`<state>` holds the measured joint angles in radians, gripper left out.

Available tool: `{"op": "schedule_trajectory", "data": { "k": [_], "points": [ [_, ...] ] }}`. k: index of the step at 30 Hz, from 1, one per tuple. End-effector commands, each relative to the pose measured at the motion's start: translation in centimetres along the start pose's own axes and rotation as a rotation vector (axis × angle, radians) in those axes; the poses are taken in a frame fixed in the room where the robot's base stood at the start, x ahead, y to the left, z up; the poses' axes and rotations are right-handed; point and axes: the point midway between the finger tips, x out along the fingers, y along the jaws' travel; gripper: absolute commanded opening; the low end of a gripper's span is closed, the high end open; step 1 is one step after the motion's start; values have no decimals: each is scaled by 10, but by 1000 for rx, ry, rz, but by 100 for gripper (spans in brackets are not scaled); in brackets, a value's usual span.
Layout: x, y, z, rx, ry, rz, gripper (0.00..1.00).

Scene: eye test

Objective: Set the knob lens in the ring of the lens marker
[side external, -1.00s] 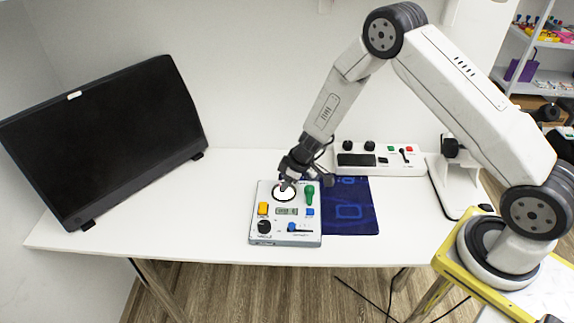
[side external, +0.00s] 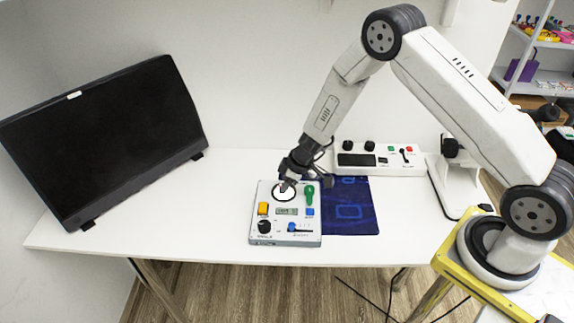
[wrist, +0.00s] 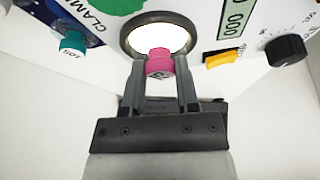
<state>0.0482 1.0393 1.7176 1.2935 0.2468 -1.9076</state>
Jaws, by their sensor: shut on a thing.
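The knob lens shows in the wrist view as a short pink knob (wrist: 159,65) at the fingertips. My gripper (side external: 286,184) is shut on it, with one finger on each side. Beyond the knob is a round dark ring (wrist: 127,43) with a bright white disc inside. The knob overlaps the ring's near edge in that view. In the side view the ring with its white middle (side external: 278,196) lies on the top face of a grey panel box, right under the fingertips. My gripper hides part of the ring. I cannot tell whether the lens is seated or just above it.
The panel box (side external: 287,238) carries a green handle (side external: 310,194), a yellow switch (side external: 263,208), a small display and a black knob (side external: 264,227). A blue mat (side external: 350,225) lies right of it, a white control box (side external: 375,170) behind. A monitor (side external: 105,135) stands left.

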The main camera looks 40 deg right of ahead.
Motion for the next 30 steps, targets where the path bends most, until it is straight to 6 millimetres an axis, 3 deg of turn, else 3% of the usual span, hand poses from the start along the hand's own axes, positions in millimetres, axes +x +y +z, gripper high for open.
{"op": "schedule_trajectory", "data": {
  "k": [29,30],
  "points": [
    [8,0,3,0,0,0,0],
    [8,0,3,0,0,0,48]
  ]
}}
